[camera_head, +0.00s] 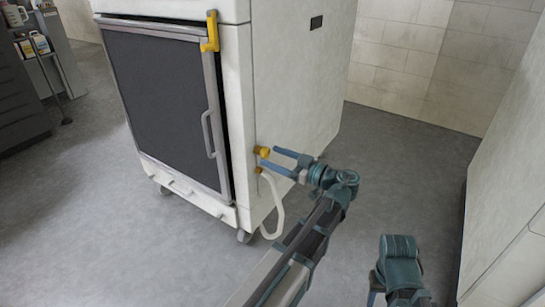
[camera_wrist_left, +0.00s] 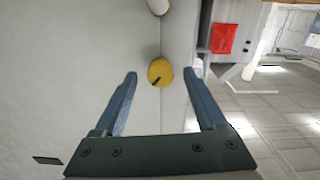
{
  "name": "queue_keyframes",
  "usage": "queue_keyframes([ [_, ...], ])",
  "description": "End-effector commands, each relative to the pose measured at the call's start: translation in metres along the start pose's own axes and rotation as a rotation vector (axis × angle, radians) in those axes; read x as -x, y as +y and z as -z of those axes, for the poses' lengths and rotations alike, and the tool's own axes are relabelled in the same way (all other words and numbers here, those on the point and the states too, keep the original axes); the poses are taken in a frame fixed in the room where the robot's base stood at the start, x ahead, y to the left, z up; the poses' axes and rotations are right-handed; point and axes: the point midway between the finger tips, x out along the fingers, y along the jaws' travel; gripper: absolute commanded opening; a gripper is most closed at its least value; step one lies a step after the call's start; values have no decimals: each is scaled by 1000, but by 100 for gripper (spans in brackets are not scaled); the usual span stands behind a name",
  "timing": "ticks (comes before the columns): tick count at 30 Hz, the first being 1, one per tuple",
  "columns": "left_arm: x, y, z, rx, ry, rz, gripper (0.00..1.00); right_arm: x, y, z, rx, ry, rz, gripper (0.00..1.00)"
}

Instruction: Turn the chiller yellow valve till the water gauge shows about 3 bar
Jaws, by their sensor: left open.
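The white chiller cabinet (camera_head: 290,80) stands in the middle of the head view. A round yellow valve (camera_head: 263,151) sticks out low on its side near the front corner. My left gripper (camera_head: 269,160) is open, its two blue fingers pointing at the valve. In the left wrist view the yellow valve (camera_wrist_left: 160,72), with a dark mark on its face, shows between the fingertips (camera_wrist_left: 160,76); I cannot tell whether they touch it. Part of my right arm's end (camera_head: 398,272) shows at lower right, its jaws unclear. I see no readable water gauge.
A yellow latch (camera_head: 211,32) and a door handle (camera_head: 209,134) are on the chiller front. A white cabinet (camera_head: 510,190) stands at right. The grey floor (camera_head: 100,230) at left is clear.

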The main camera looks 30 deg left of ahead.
Motion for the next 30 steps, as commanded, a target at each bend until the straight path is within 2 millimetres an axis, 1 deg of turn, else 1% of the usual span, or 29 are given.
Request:
queue_keyframes([
  [1, -4, 0, 0, 0, 0, 0, 74, 0, 0, 0, 0, 0, 0, 50],
  [5, -10, 0, 0, 0, 0, 1, 74, 0, 0, 0, 0, 0, 0, 50],
  [13, -10, 0, 0, 0, 0, 0, 74, 0, 0, 0, 0, 0, 0, 50],
  [14, -10, 0, 0, 0, 0, 0, 72, 0, 0, 0, 0, 0, 0, 50],
  [15, -10, 0, 0, 0, 0, 0, 64, 0, 0, 0, 0, 0, 0, 50],
  [23, -10, 0, 0, 0, 0, 0, 18, 0, 0, 0, 0, 0, 0, 50],
  [24, -10, 0, 0, 0, 0, 0, 10, 0, 0, 0, 0, 0, 0, 50],
  [26, -10, 0, 0, 0, 0, 0, 0, 0, 0, 0, 0, 0, 0, 50],
  [30, -10, 0, 0, -1, 0, 0, 0, 0, 0, 0, 0, 0, 0, 50],
])
